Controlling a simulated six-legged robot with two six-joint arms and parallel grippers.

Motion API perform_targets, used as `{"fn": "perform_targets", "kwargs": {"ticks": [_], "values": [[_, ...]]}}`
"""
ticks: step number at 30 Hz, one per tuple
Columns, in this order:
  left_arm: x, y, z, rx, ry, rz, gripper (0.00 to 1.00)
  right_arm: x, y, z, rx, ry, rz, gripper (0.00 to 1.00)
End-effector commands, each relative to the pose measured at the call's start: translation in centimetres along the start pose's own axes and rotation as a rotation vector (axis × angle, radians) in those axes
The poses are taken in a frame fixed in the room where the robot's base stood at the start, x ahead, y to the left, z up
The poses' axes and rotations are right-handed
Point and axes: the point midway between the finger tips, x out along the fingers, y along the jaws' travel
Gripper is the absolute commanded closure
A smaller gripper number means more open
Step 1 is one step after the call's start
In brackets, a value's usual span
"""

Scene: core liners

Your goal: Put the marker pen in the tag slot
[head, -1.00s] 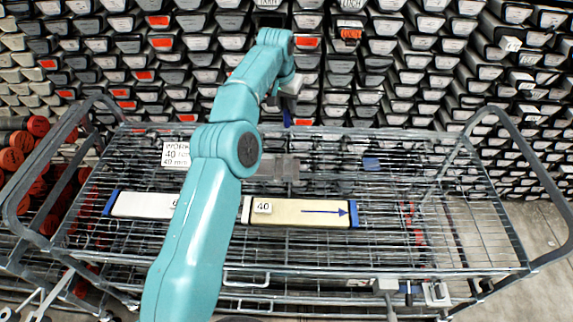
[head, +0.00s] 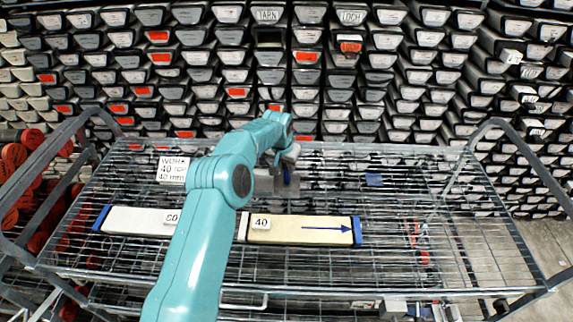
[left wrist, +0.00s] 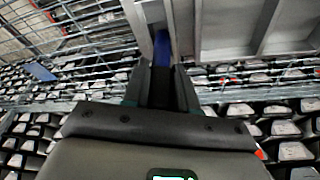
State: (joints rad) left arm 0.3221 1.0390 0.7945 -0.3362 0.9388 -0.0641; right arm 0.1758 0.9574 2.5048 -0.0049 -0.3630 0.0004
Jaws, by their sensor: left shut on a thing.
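My left gripper (left wrist: 165,80) is shut on a slim dark item with a blue end, which I take as the marker pen (left wrist: 162,46). In the head view the left gripper (head: 288,182) is low over the back middle of the wire cart, and the pen is hard to make out there. A grey block (head: 263,183) is right beside the gripper. In the left wrist view a grey divided holder (left wrist: 235,25) is close to the right of the pen. I cannot tell which opening is the tag slot, or whether the pen touches it. My right gripper is not in view.
On the wire cart (head: 450,250) lie a pale core liner marked 40 (head: 285,232) with an arrow and blue end, and a white liner (head: 135,221). A white work sign (head: 172,169) and small blue piece (head: 374,180) are behind. Racked liners fill the background.

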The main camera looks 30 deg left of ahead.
Motion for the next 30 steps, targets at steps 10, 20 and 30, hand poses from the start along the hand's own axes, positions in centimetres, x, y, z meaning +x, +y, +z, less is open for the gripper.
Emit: {"fn": "perform_targets", "kwargs": {"ticks": [10, 20, 30], "values": [[0.5, 0.0, 0.1, 0.0, 0.0, 0.0, 1.0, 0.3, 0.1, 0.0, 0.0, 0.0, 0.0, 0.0], [0.5, 0.0, 0.1, 0.0, 0.0, 0.0, 0.47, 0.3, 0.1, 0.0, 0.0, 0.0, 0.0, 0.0], [-2.7, 0.1, 0.0, 0.001, 0.004, 0.0, 0.47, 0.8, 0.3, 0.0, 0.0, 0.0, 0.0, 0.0]]}}
